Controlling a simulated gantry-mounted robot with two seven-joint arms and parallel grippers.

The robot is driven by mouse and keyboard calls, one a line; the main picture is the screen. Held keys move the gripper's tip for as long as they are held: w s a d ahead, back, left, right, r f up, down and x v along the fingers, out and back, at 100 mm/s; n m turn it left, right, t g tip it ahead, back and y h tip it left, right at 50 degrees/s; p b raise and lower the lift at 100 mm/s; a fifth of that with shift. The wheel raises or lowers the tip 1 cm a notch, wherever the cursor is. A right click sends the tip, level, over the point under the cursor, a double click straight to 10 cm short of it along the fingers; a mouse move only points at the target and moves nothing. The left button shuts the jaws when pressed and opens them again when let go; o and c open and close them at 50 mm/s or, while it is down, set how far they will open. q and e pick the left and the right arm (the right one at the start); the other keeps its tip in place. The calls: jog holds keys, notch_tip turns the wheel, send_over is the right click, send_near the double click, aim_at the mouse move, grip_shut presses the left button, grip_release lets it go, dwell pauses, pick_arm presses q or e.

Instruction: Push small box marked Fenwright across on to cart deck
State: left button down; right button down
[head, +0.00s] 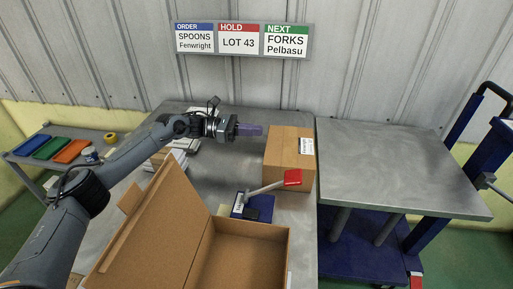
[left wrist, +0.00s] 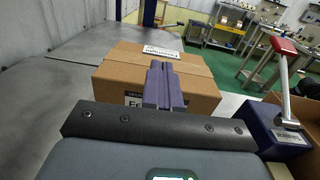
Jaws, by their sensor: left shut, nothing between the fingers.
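My right gripper is not in view.
A blue lever tool with a red handle (head: 292,177) stands in front of the carton, its handle close to it. A large open cardboard box (head: 255,235) fills the near table. White stacks (head: 185,145) lie behind my left arm. A sign board (head: 243,41) hangs on the wall.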

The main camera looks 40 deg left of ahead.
pick_arm(q)
notch_tip(320, 180, down, 5)
jog(key=shift+r+b, duration=0.1)
jog(key=shift+b, duration=0.65)
jog(key=shift+w+d, duration=0.15)
jog(key=shift+d, duration=0.05)
jog(key=shift+w+d+r+b, duration=0.1)
jog(key=shift+w+d+b, duration=0.1)
jog(key=shift+d+b, duration=0.1)
